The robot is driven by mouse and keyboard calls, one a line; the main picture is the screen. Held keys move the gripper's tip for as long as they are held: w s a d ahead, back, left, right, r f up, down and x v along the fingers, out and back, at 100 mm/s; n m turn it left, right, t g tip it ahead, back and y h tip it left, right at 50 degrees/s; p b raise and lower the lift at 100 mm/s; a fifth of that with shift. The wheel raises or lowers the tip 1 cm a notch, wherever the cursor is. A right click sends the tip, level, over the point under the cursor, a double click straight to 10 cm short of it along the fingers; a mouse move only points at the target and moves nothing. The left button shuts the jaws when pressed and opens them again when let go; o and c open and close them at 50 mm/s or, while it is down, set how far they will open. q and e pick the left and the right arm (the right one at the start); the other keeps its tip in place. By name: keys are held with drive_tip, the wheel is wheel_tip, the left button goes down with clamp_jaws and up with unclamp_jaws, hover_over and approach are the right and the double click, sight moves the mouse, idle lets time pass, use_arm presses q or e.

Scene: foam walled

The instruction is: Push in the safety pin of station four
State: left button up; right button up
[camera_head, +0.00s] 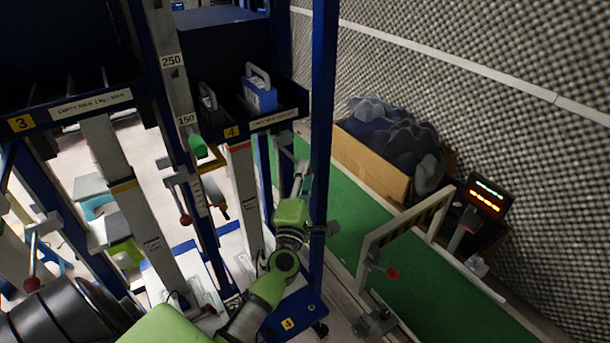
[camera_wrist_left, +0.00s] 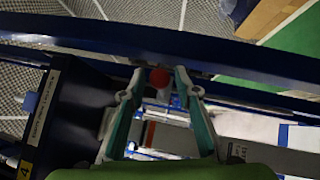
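Station four is the bay with the yellow "4" label (camera_head: 231,132) on its dark shelf edge. A round red knob (camera_wrist_left: 160,78), which looks like its safety pin, shows in the left wrist view in front of a dark blue beam. My left gripper (camera_wrist_left: 159,73) has its teal fingers apart, one on each side of the knob. I cannot tell whether they touch it. In the head view my left gripper (camera_head: 301,172) is beside the blue upright post (camera_head: 322,120), and I cannot make out the knob there. My right gripper is not in view.
A blue-and-white handled weight (camera_head: 260,92) sits on the shelf. Red-knobbed levers stand at left (camera_head: 186,219) and far left (camera_head: 32,284). Right of the post are a green strip (camera_head: 420,300), a pale frame (camera_head: 405,225), a cardboard box (camera_head: 365,160) and a red-lit display (camera_head: 487,198).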

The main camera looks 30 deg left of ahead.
sight(288, 155)
use_arm(q)
clamp_jaws()
drive_tip(key=w+a, duration=0.1)
drive_tip(key=a, duration=0.1)
drive_tip(key=w+a, duration=0.1)
drive_tip(key=a, duration=0.2)
drive_tip(key=w+a+b, duration=0.1)
drive_tip(key=a, duration=0.2)
drive_tip(key=shift+w+a+r, duration=0.1)
drive_tip(key=shift+o, duration=2.1)
unclamp_jaws()
drive_tip(key=shift+w+a, duration=0.1)
drive_tip(key=v, duration=1.2)
